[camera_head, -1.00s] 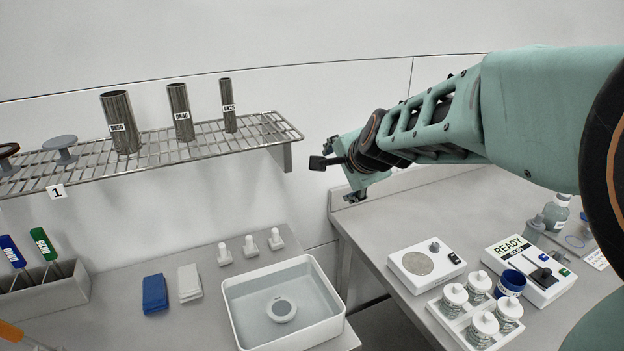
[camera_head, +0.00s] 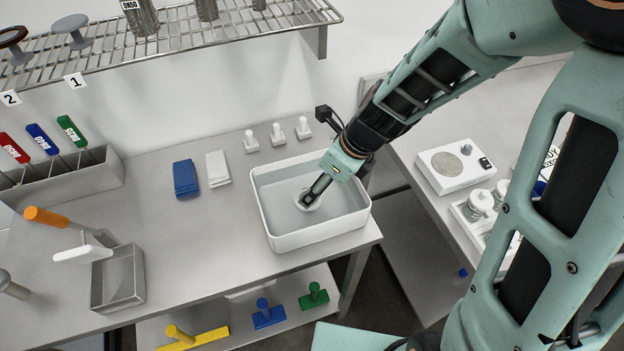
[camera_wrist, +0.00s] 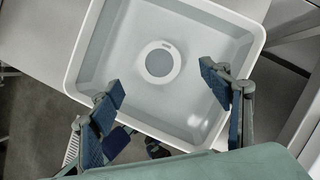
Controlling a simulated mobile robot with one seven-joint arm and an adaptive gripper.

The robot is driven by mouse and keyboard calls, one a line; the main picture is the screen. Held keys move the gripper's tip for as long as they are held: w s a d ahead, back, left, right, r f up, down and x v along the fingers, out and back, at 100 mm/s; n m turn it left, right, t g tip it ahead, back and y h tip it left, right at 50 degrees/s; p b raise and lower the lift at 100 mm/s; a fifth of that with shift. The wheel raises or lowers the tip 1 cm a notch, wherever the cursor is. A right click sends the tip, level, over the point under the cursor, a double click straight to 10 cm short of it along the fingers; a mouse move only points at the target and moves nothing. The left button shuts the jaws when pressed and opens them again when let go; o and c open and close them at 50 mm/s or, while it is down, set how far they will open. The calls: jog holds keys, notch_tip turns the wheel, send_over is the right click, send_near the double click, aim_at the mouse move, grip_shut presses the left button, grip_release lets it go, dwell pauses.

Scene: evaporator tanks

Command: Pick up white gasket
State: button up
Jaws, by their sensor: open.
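The white gasket, a white ring with a grey middle, lies flat on the floor of the white tray (camera_head: 262,222), partly hidden by my gripper in the head view (camera_head: 308,203). In the wrist view the gasket (camera_wrist: 160,62) is fully visible inside the tray (camera_wrist: 77,62). My gripper (camera_head: 316,190) points down into the tray over the gasket. In the wrist view its two blue-padded fingers (camera_wrist: 161,80) are spread wide, one on each side of the gasket's line, with nothing between them.
The tray's raised walls surround the gasket. A wire shelf (camera_head: 180,35) hangs above. A metal box (camera_head: 118,278) stands at front left. Bare bench lies between.

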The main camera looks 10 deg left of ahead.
jog(key=shift+b+x, duration=0.35)
jog(key=shift+x, duration=2.6)
jog(key=shift+s, duration=0.15)
jog(key=shift+c, duration=0.3)
jog(key=c, duration=0.8)
